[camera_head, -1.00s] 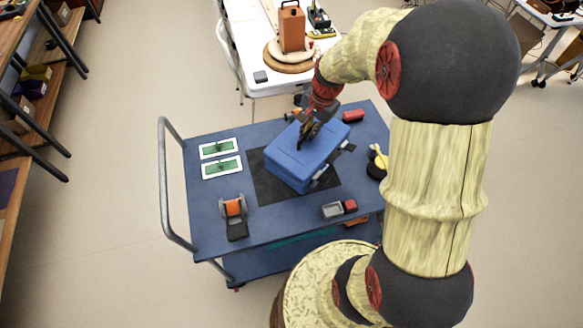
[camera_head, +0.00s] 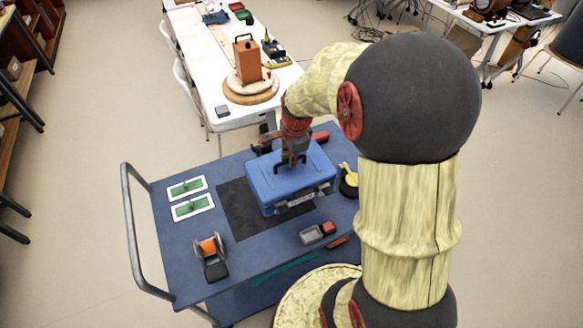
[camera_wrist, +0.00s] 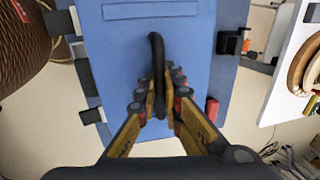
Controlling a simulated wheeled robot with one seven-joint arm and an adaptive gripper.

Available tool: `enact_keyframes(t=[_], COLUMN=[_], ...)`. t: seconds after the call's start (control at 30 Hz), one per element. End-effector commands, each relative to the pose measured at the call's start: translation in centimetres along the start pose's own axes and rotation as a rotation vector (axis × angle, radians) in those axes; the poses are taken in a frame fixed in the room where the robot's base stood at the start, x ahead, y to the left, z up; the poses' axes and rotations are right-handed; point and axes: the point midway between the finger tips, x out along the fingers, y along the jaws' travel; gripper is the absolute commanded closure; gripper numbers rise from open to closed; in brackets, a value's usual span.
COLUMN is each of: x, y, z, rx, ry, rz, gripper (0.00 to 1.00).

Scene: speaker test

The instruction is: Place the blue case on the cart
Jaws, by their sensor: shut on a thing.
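The blue case (camera_head: 285,182) is over the right part of a black mat (camera_head: 240,212) on the blue cart (camera_head: 165,235). Its top looks nearly level; I cannot tell whether its underside touches the cart. My gripper (camera_head: 291,160) is above the case, shut on its black handle. In the wrist view, the handle (camera_wrist: 157,60) runs between the fingers of my gripper (camera_wrist: 161,85), and the case's blue top (camera_wrist: 195,35) fills the middle. My arm hides part of the cart's right side.
The cart carries two green boards (camera_head: 192,207), an orange spool holder (camera_head: 210,250), a grey-and-red item (camera_head: 318,232) and a yellow-and-black item (camera_head: 348,178). A grey push handle (camera_head: 130,235) stands at left. A white table (camera_head: 215,95) with an orange case (camera_head: 247,60) lies behind.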

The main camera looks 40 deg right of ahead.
Motion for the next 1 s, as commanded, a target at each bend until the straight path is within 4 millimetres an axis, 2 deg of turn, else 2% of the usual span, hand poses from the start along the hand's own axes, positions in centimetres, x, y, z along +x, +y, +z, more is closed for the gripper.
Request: enact_keyframes(t=[0.27, 0.43, 0.6, 0.87, 1.0], x=[2.8, 5.5, 7.4, 8.3, 9.4], y=[-2.9, -3.7, -4.4, -4.8, -5.0], z=[4.1, 5.8, 7.0, 7.5, 8.2], rx=[-0.006, -0.003, -0.002, 0.000, -0.003], ry=[0.000, -0.001, -0.001, 0.000, -0.001], rz=[-0.004, -0.002, -0.005, -0.006, -0.004], gripper=[1.00, 1.00, 1.00, 1.00, 1.00])
